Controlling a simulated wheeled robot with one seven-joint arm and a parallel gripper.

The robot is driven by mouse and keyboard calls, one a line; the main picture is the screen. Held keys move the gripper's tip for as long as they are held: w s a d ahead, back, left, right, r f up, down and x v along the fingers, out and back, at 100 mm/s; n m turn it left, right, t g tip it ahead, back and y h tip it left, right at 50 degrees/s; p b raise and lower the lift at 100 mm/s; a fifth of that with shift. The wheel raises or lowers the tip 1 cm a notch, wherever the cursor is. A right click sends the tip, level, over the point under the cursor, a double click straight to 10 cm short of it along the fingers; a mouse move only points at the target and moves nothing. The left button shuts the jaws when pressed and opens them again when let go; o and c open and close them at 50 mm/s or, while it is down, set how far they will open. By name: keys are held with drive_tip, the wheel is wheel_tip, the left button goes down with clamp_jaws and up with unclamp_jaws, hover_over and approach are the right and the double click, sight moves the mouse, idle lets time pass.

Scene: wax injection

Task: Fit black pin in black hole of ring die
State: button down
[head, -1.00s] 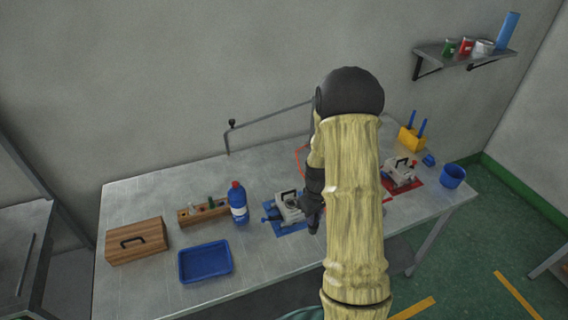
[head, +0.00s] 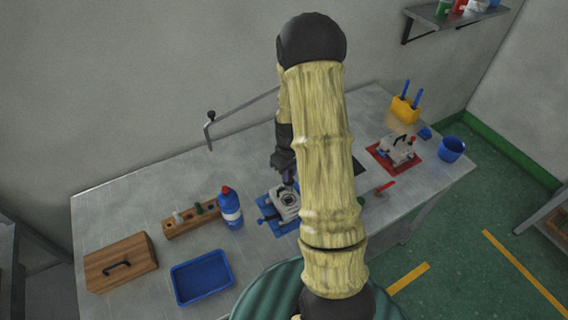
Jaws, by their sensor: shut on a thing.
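The ring die (head: 286,201) is a pale metal block with a dark round opening on top. It sits on a blue base on the bench, right of the blue bottle. My gripper (head: 288,181) is dark and points down just behind and above the die's opening. It is shut on a small dark thing, which I take for the black pin; it is hard to tell apart from the fingers. The black hole cannot be made out at this size. My arm hides the bench just right of the die.
A wooden pin rack (head: 190,221), blue bottle (head: 230,209), blue tray (head: 202,277) and wooden box (head: 120,264) stand left of the die. A second metal device (head: 397,150) on a red mat, a yellow holder (head: 405,110) and a blue cup (head: 452,149) stand right.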

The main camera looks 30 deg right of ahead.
sight(289, 184)
drive_tip(key=shift+w, duration=0.2)
drive_tip(key=shift+s+r, duration=0.1)
drive_tip(key=shift+s, duration=0.3)
drive_tip(key=shift+s+d, duration=0.1)
drive_tip(key=shift+f+b, duration=2.15)
drive_tip(key=shift+f, duration=0.8)
drive_tip(key=shift+w, duration=0.2)
drive_tip(key=shift+s, duration=0.1)
drive_tip(key=shift+f, duration=0.3)
